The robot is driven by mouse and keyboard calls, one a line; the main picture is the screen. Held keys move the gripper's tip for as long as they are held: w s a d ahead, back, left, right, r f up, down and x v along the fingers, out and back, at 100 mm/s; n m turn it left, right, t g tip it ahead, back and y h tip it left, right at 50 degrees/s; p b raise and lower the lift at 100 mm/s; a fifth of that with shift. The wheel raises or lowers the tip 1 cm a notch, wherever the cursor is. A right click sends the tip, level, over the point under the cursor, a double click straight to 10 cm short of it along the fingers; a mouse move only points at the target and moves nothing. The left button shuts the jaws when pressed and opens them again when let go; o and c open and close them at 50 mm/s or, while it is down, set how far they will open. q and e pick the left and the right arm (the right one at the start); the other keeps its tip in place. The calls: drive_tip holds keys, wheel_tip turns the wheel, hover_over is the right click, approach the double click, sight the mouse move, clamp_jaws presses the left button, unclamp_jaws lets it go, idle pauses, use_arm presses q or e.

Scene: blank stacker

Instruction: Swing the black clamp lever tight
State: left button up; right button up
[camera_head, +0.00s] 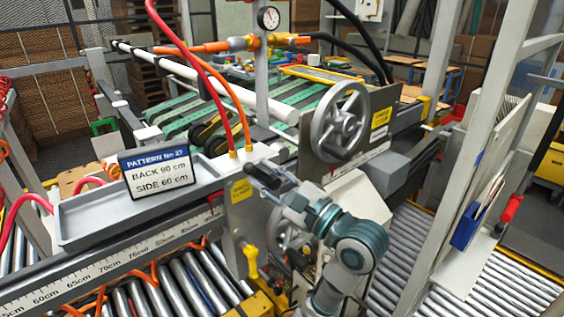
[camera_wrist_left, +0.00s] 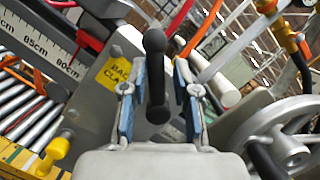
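The black clamp lever (camera_head: 262,176) sticks out beside the back clamp plate, near a yellow label (camera_head: 242,190) that seems to read "BACK CLAMP". My left gripper (camera_head: 279,190) is at the lever, its arm coming up from below. In the left wrist view the lever (camera_wrist_left: 155,75) stands between the two blue-padded fingers of the gripper (camera_wrist_left: 159,92). A gap shows on each side of it, so the fingers are open around the lever and do not grip it. The yellow label (camera_wrist_left: 115,73) shows behind the left finger. My right gripper is not in view.
A large handwheel (camera_head: 340,122) stands right of the lever, close to my gripper. A grey tray (camera_head: 90,222) with a pattern sign (camera_head: 157,172) lies left, above a centimetre scale (camera_head: 110,262). A yellow knob (camera_head: 251,258) sits below. Red and orange hoses rise behind.

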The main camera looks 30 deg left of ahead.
use_arm(q)
drive_tip(key=d+f+m+t+p, duration=0.1)
drive_tip(key=d+m+t+p, duration=0.2)
drive_tip(key=d+m, duration=0.6)
drive_tip(key=shift+s+d+m+t+p, duration=0.15)
drive_tip(key=shift+s+m+t+p, duration=0.15)
drive_tip(key=shift+m+p, duration=0.35)
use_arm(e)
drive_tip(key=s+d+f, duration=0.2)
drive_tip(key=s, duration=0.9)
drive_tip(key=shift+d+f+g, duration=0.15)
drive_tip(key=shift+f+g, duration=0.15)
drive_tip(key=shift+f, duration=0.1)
use_arm(q)
drive_tip(key=shift+f, duration=0.1)
